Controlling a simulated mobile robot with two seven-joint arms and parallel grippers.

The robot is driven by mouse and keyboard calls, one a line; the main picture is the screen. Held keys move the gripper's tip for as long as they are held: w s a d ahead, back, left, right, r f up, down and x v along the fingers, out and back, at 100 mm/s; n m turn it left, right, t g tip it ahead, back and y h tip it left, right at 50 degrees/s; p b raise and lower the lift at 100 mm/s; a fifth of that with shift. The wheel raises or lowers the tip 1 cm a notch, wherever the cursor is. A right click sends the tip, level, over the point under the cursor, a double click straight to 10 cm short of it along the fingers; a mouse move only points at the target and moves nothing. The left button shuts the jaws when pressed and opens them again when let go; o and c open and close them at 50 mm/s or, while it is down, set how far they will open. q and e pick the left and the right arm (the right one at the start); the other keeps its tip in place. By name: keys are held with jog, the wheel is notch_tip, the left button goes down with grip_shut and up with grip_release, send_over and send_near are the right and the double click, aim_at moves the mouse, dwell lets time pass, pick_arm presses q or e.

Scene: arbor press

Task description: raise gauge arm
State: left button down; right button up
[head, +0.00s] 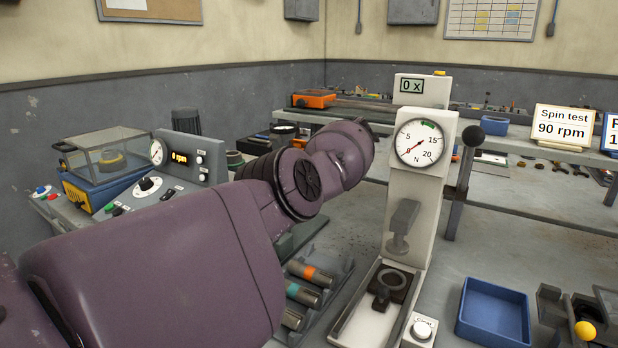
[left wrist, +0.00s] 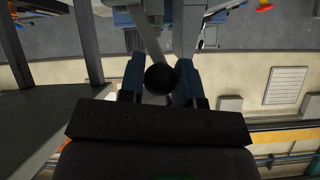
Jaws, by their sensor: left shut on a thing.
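In the left wrist view a black ball knob (left wrist: 160,79) sits between the two blue-grey fingers of my left gripper (left wrist: 158,90). The gripper is shut on the knob. A pale rod (left wrist: 150,38) runs away beyond the knob and looks like the gauge arm, though its far end is unclear. In the head view my purple left arm reaches across from the left and hides the gripper and what it holds. My right gripper is in neither view.
A white press with a round dial (head: 420,143) stands right of my arm, with a black ball lever (head: 473,136) on its side. A blue tray (head: 494,311) lies at the lower right. A control box (head: 183,160) and several cylinders (head: 303,294) are near my arm.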

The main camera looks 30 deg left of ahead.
pick_arm(q)
jog(key=w+m+g+b, duration=0.2)
jog(key=w+b, duration=0.1)
jog(key=b, duration=0.3)
jog(key=shift+d+r, duration=0.1)
jog(key=shift+r, duration=0.05)
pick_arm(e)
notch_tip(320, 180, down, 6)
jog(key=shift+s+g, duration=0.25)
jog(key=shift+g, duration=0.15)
pick_arm(q)
jog(key=shift+r, duration=0.1)
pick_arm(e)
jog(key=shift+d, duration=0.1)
pick_arm(q)
jog(key=c, duration=0.8)
grip_release()
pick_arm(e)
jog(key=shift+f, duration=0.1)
